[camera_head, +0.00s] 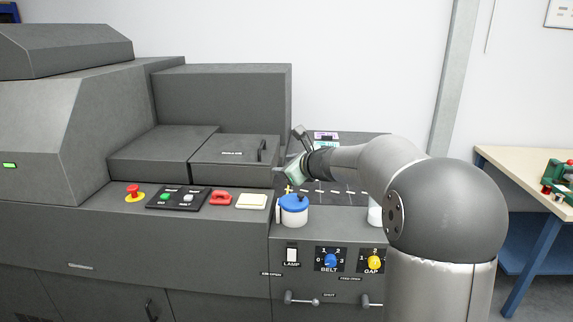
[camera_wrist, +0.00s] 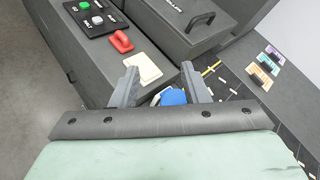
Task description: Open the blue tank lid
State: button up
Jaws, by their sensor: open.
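The blue tank lid (camera_head: 294,201) sits on top of a small white tank (camera_head: 294,216) on the grey machine's ledge, in the head view. The lid looks shut. In the wrist view the blue lid (camera_wrist: 174,97) shows between my fingers, partly hidden by the gripper body. My gripper (camera_wrist: 160,82) is open and empty, its two grey fingers apart. In the head view my gripper (camera_head: 297,150) is above and behind the lid, apart from it. Part of a second white container (camera_head: 375,214) shows to the right, mostly hidden behind my arm.
A red handle (camera_head: 220,198), a cream pad (camera_head: 251,201) and a button panel (camera_head: 178,198) lie left of the tank. A hatch with a black handle (camera_head: 262,150) stands behind. The belt knob (camera_head: 330,260) and gap knob (camera_head: 375,262) are on the front face below.

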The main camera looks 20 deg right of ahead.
dwell(0.6)
jog(key=b+v, duration=0.3)
jog(key=v, duration=1.4)
jog(key=shift+s, duration=0.3)
